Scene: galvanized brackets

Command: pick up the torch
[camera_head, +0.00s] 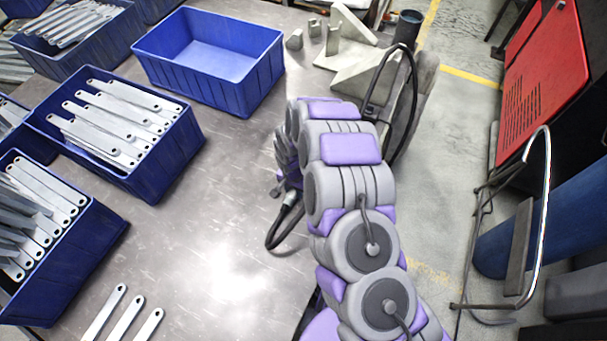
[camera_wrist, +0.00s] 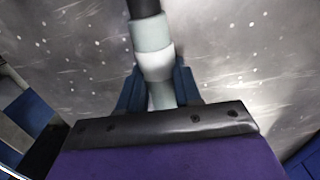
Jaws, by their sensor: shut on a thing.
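The torch (camera_wrist: 152,62) shows in the wrist view as a pale grey and white tube with a black section at the top edge of the picture. My gripper (camera_wrist: 158,90) has its blue fingers on both sides of the tube's lower part and is shut on it. The far end of the torch is out of the frame. Scratched grey metal tabletop shows behind it; I cannot tell how far off it is. In the head view my arm hides the gripper's fingers, and I cannot make out the torch there.
Blue bins with galvanized brackets (camera_head: 110,120) stand on the metal table (camera_head: 215,215) at left. An empty blue bin (camera_head: 262,75) stands at the back. Loose brackets (camera_head: 125,320) lie in front. Angled metal pieces (camera_head: 345,55) lie beyond my arm. The middle tabletop is clear.

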